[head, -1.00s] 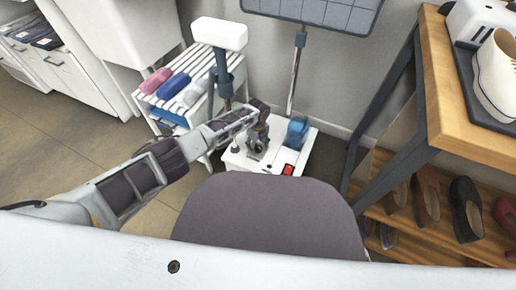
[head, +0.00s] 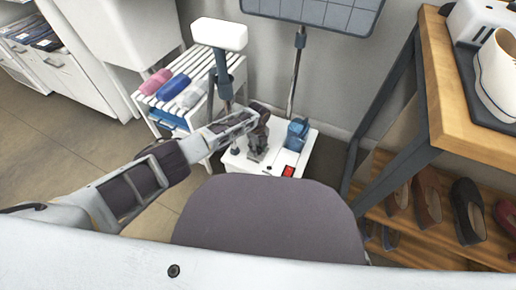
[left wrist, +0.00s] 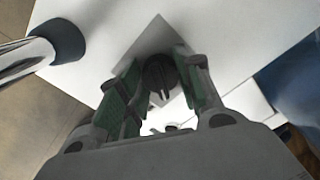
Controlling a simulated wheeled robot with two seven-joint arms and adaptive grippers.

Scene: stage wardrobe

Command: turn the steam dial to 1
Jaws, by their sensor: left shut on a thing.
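The white steamer base (head: 266,166) stands on the floor beyond my dark rounded body part. A red switch (head: 288,171) is on its front right and a blue tank (head: 298,130) is at its right. My left gripper (head: 257,154) reaches down over the middle of the base. In the left wrist view the dark round steam dial (left wrist: 159,74) lies between the two green-padded fingers of the gripper (left wrist: 160,88), which are closed in on it. A pale raised ridge marks the dial. Its numbers cannot be read. My right gripper is not in view.
A slatted white rack (head: 186,94) with rolled cloths stands left of the base. A metal pole (head: 297,75) rises behind it to a grey board (head: 320,12). A wooden bench (head: 475,120) with shoes below stands at the right.

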